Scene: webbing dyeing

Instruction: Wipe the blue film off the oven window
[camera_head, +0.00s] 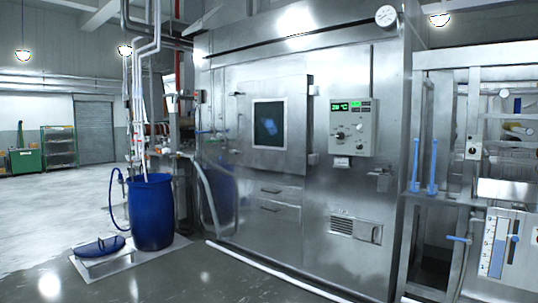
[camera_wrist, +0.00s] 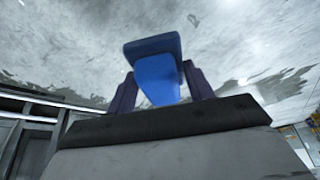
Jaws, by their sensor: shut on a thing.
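The oven window (camera_head: 269,124) is a dark pane in a pale frame, set in the steel oven door. A light blue patch of film (camera_head: 267,127) shows near the middle of the pane; its exact edges are too small to tell. In the wrist view my gripper (camera_wrist: 160,84) is shut on a blue tool (camera_wrist: 157,78). The tool has a bright blue tapered body and a darker, wider flat end beyond the fingertips. My gripper and the tool do not show in the head view, so their distance from the window cannot be told.
A control panel (camera_head: 353,127) is right of the window. A blue barrel (camera_head: 151,212) and a low blue-topped item (camera_head: 99,246) stand at the left. A white floor pipe (camera_head: 278,270) runs before the oven. Open floor (camera_head: 50,205) lies far left. Blue levers (camera_head: 432,167) are at right.

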